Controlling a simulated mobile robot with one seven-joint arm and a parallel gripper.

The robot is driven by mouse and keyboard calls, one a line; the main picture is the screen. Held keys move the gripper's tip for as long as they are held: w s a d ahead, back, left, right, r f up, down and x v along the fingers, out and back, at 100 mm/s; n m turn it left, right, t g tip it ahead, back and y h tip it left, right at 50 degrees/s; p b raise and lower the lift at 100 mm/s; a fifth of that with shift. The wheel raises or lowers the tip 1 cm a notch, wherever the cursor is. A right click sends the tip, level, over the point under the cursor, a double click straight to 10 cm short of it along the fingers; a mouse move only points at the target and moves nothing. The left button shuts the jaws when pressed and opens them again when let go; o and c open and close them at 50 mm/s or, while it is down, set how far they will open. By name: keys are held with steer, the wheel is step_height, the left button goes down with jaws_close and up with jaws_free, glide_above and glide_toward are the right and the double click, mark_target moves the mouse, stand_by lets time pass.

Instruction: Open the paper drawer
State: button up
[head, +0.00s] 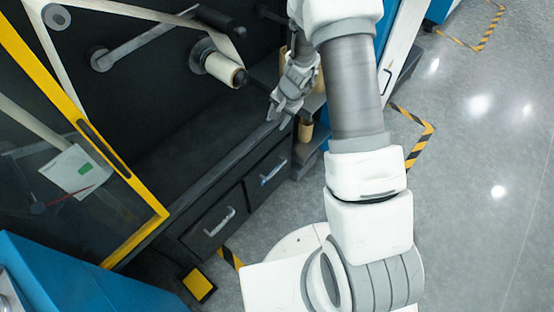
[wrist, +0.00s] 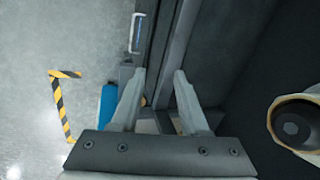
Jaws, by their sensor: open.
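Two dark drawers sit low in the black machine in the head view, both apparently shut. The left drawer (head: 213,226) has a pale bar handle (head: 219,222). The right drawer (head: 268,172) has a similar handle (head: 272,172) with a bluish tint. I cannot tell which one is the paper drawer. My gripper (head: 277,112) is above the ledge over the right drawer, apart from both handles. In the wrist view my gripper (wrist: 160,76) is open and empty, pointing along the machine's edge. One drawer handle (wrist: 137,33) shows beyond the left fingertip.
A paper roll (head: 222,68) sticks out of the machine near my gripper, and a roll end (wrist: 296,128) shows at right in the wrist view. A yellow-framed glass door (head: 90,150) stands at the left. Grey floor (head: 470,200) is open at the right.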

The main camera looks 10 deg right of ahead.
steer(key=m+h+b, duration=0.1)
steer(key=m, duration=0.1)
glide_toward(278, 168)
steer(key=shift+g, duration=0.4)
steer(key=f+b, duration=0.1)
steer(key=f, duration=0.1)
steer(key=w+f+b, duration=0.1)
steer(key=f, duration=0.2)
steer(key=a+f+b, duration=0.1)
steer(key=f+b, duration=0.1)
steer(key=shift+w+f, duration=0.25)
steer(key=shift+w, duration=0.1)
jaws_close()
steer(key=shift+d, duration=0.1)
stand_by(0.3)
